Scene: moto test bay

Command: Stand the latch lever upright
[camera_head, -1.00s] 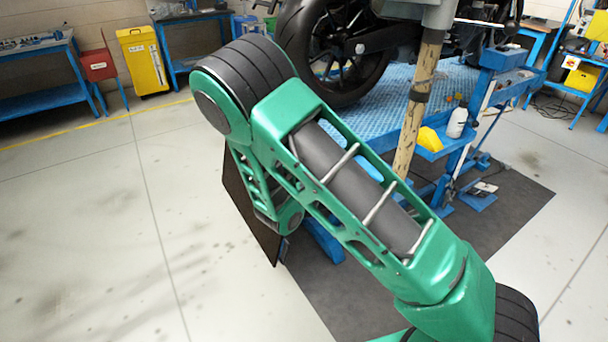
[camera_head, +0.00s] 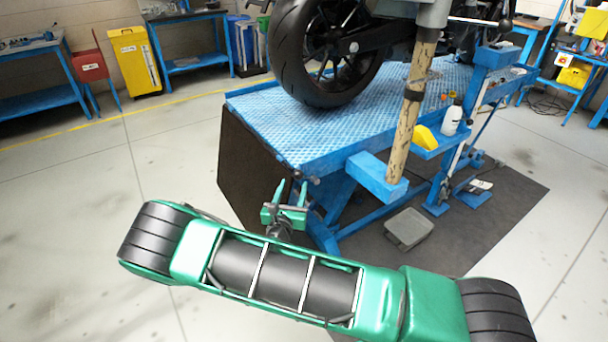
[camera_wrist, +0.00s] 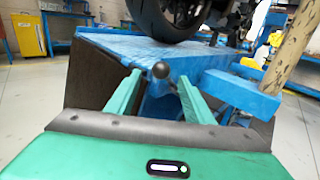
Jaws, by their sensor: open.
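The latch lever (camera_wrist: 161,70) shows in the wrist view as a dark round knob on a short rod at the near corner of the blue lift table. Its knob points towards the camera, and the rod behind it is mostly hidden, so its exact tilt is unclear. In the head view a small dark knob (camera_head: 313,181) sits at that table corner. My gripper (camera_head: 292,186) is open and empty just in front of the corner. In the wrist view its green fingers (camera_wrist: 158,80) stand either side of the knob in the picture, with no visible contact.
The blue lift table (camera_head: 335,135) carries a motorcycle, its tyre (camera_head: 310,85) above the deck. A blue beam (camera_head: 378,176) and a wooden-looking post (camera_head: 408,130) stand right of the corner. A dark panel (camera_head: 245,170) hangs left. Floor at left is clear.

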